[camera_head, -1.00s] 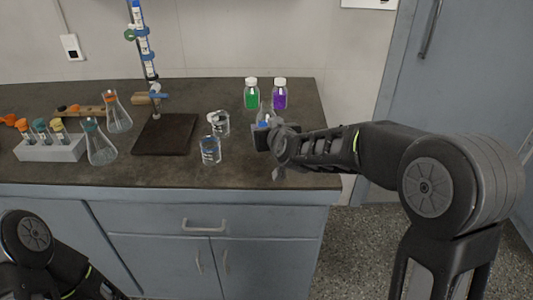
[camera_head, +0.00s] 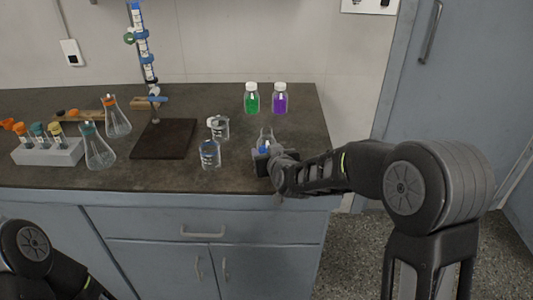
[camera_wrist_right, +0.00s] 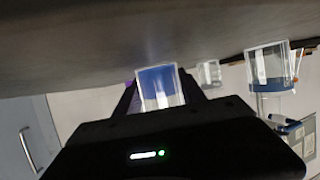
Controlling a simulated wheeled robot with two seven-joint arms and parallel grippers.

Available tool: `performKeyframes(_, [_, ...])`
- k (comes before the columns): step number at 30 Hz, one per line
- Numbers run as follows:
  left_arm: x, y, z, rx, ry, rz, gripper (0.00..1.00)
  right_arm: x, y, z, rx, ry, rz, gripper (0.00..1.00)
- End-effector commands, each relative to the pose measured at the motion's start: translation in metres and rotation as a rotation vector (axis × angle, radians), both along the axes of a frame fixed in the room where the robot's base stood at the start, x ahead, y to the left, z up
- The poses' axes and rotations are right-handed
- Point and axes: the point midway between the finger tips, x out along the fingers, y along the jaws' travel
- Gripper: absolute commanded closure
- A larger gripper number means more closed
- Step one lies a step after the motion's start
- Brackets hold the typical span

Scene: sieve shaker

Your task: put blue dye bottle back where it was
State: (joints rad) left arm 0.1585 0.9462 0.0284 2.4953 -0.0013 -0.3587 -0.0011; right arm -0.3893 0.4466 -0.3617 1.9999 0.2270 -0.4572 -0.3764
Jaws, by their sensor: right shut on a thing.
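The blue dye bottle (camera_head: 265,141) is a clear vessel with blue in its lower part, near the counter's right front. My right gripper (camera_head: 263,157) is shut on it and hides its lower part. In the right wrist view, the bottle (camera_wrist_right: 158,87) with blue content and a white label sits between the fingers. I cannot tell whether its base touches the counter. A green bottle (camera_head: 251,99) and a purple bottle (camera_head: 280,99), both white-capped, stand side by side behind it. My left gripper is out of view; only part of that arm shows at lower left.
Two glass beakers (camera_head: 209,155) (camera_head: 220,128) stand left of the held bottle. Further left are a burette stand (camera_head: 163,140), flasks (camera_head: 98,148) and a tube rack (camera_head: 48,153). The counter (camera_head: 300,140) is clear in front of the green and purple bottles.

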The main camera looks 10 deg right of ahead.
Motion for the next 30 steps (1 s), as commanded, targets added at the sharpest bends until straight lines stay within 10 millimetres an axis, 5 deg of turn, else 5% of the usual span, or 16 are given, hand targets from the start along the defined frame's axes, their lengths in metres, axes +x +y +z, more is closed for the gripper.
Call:
performKeyframes(7, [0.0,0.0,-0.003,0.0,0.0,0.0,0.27,0.0,0.0,-0.002,0.0,-0.002,0.0,1.0])
performKeyframes(8, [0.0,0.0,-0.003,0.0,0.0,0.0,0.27,0.0,0.0,-0.002,0.0,-0.001,0.0,0.52])
performKeyframes(15, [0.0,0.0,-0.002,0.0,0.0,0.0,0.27,0.0,0.0,-0.001,0.0,-0.001,0.0,0.32])
performKeyframes(30, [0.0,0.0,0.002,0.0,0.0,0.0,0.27,-0.012,-0.001,0.008,0.001,-0.002,-0.001,0.31])
